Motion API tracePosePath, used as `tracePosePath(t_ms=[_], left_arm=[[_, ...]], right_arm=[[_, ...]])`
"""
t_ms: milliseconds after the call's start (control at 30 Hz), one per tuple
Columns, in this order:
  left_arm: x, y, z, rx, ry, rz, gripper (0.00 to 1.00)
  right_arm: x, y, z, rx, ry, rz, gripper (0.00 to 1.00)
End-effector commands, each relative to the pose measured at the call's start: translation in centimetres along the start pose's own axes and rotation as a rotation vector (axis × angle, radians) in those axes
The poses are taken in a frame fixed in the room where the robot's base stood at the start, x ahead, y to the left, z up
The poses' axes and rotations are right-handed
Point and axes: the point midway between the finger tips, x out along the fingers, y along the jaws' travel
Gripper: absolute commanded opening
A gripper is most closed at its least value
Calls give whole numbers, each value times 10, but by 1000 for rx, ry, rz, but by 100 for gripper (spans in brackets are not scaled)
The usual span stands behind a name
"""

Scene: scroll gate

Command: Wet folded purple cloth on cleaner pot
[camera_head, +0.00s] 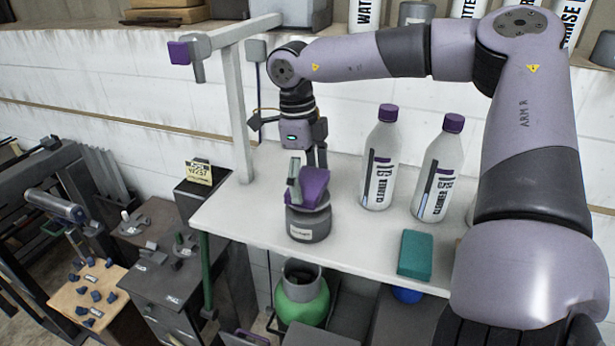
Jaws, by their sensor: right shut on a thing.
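The folded purple cloth (315,188) is on top of the dark grey cleaner pot (308,225), which stands upright near the front edge of the white bench. My right gripper (304,182) points down over the pot and is shut on the cloth. One finger shows on the cloth's near left side, and the cloth hides part of the fingers. The cloth appears to touch the pot's top, but I cannot tell how hard it presses. My left gripper is not in view.
Two white cleaner bottles with purple caps (380,160) (438,172) stand right of the pot. A teal block (415,254) lies at the bench's front edge. A white post (238,120) rises at the left end. The white bench (250,215) is clear left of the pot.

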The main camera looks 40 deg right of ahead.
Motion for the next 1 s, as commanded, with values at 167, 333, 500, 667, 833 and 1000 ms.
tracePosePath(t_ms=[167,333,500,667,833,1000], left_arm=[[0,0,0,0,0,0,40],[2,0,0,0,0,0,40],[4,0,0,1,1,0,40],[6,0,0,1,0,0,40],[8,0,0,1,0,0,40],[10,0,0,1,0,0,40]], right_arm=[[0,0,0,0,0,0,69],[2,0,0,0,0,0,69],[4,0,0,0,0,0,69],[6,0,1,0,0,0,69],[8,0,1,0,0,0,69],[10,0,1,0,0,0,69]])
